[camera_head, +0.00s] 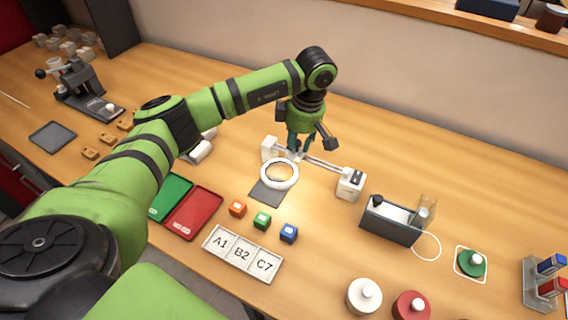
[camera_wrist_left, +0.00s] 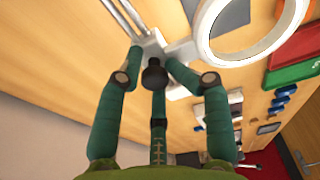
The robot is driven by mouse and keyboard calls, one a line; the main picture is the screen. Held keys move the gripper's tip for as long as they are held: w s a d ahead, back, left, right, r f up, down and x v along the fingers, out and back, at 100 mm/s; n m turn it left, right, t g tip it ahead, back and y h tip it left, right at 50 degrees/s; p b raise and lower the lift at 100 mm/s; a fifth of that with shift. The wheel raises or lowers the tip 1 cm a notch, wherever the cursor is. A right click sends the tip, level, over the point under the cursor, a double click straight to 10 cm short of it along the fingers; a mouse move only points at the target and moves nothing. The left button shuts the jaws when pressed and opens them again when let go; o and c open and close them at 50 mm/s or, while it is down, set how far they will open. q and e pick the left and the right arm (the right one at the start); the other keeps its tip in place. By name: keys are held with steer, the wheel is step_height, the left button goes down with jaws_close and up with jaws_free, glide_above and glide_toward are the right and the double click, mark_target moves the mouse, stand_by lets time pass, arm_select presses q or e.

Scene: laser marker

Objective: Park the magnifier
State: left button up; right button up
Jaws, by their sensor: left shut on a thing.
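The magnifier (camera_head: 264,175) is a white ring with a clear lens, on a short arm at a straight rail (camera_head: 328,165) between a left end block (camera_head: 269,147) and a right end block (camera_head: 351,185). The ring stands over the back of a dark grey pad (camera_head: 264,193), nearer the left block. My left gripper (camera_head: 299,150) is at the rail behind the ring, shut on the magnifier's handle. In the left wrist view, a dark round knob (camera_wrist_left: 154,76) sits between the fingers and the white ring (camera_wrist_left: 208,28) is beside them. The fingers partly hide the carriage. My right gripper is out of view.
Green (camera_head: 172,192) and red (camera_head: 196,212) trays lie left. A grey dispenser (camera_head: 388,222) stands right of the rail. The wall is behind.

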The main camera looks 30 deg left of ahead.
arm_select(q)
steer(key=shift+f, duration=0.2)
steer(key=shift+c, duration=0.6)
steer(key=shift+w+d+b, duration=0.15)
steer(key=shift+d+b, duration=0.15)
steer(key=shift+d, duration=1.8)
steer(key=shift+w+d+b, duration=0.1)
steer(key=shift+d+b, duration=0.15)
steer(key=shift+d, duration=1.85)
steer(key=o, duration=0.6)
steer(key=shift+o, duration=0.9)
steer(key=shift+w+f, duration=0.2)
steer(key=shift+w, duration=0.05)
steer(key=shift+a, duration=0.1)
step_height(320, 180, up, 7)
steer(key=p, duration=0.3)
steer(key=shift+r+p, duration=0.2)
steer(key=shift+p, duration=0.15)
steer(key=shift+w, duration=0.1)
